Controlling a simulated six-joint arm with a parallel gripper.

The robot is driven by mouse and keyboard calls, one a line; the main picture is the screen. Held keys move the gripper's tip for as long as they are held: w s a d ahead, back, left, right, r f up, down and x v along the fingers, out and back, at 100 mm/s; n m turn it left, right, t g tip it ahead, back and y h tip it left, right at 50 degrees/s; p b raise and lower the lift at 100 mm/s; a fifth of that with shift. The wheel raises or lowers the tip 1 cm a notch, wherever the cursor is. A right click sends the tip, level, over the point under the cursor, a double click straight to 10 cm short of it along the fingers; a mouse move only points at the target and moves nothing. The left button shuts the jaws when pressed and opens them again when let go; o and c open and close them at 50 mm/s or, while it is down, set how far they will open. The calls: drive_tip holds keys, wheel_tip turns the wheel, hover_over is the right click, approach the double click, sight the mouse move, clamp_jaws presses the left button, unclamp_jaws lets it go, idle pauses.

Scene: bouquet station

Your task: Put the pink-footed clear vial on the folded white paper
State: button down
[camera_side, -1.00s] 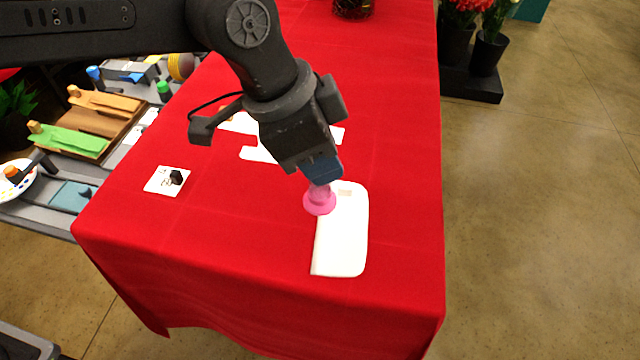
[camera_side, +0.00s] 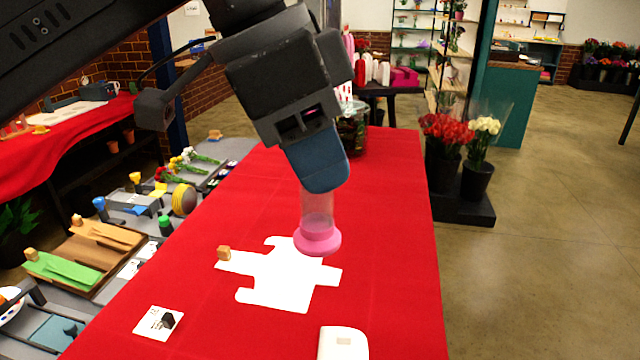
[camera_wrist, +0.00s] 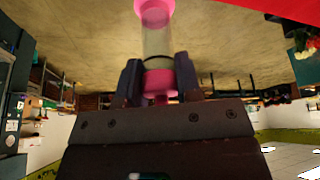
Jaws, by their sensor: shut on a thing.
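My gripper (camera_side: 320,180) is shut on the clear vial (camera_side: 317,208) and holds it upright, pink foot down. The foot appears in the air in front of a flat white cut-out sheet (camera_side: 278,283) on the red table; its exact height is unclear. A folded white paper (camera_side: 343,345) with rounded corners and a small tan square lies nearer the camera, cut off by the bottom edge. In the wrist view the vial (camera_wrist: 158,42) sits between the fingers of my gripper (camera_wrist: 158,78), with its pink foot at the top edge and a pink band near the fingers.
A small wooden block (camera_side: 223,253) sits at the cut-out sheet's left corner. A white card (camera_side: 158,322) with a dark item lies at front left. A dark glass vessel (camera_side: 352,130) stands at the back. Red cloth (camera_side: 400,250) right of the sheets is bare.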

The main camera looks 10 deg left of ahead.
sight(301, 195)
drive_tip(key=w+a+f, duration=0.3)
drive_tip(key=a+f, duration=0.1)
drive_tip(key=f, duration=0.4)
drive_tip(key=w+a+f, duration=0.4)
drive_tip(key=f, duration=0.4)
drive_tip(key=shift+s+d+f, duration=0.65)
drive_tip(key=shift+d+f, duration=1.2)
drive_tip(key=shift+f, duration=0.05)
drive_tip(key=shift+s+d+f, duration=0.7)
drive_tip(key=shift+d+f, duration=1.1)
drive_tip(key=shift+f, duration=0.1)
drive_tip(key=shift+s+d+f, duration=0.65)
drive_tip(key=shift+d+f, duration=1.2)
drive_tip(key=shift+f, duration=0.05)
drive_tip(key=shift+f, duration=0.15)
drive_tip(key=c, duration=0.8)
unclamp_jaws()
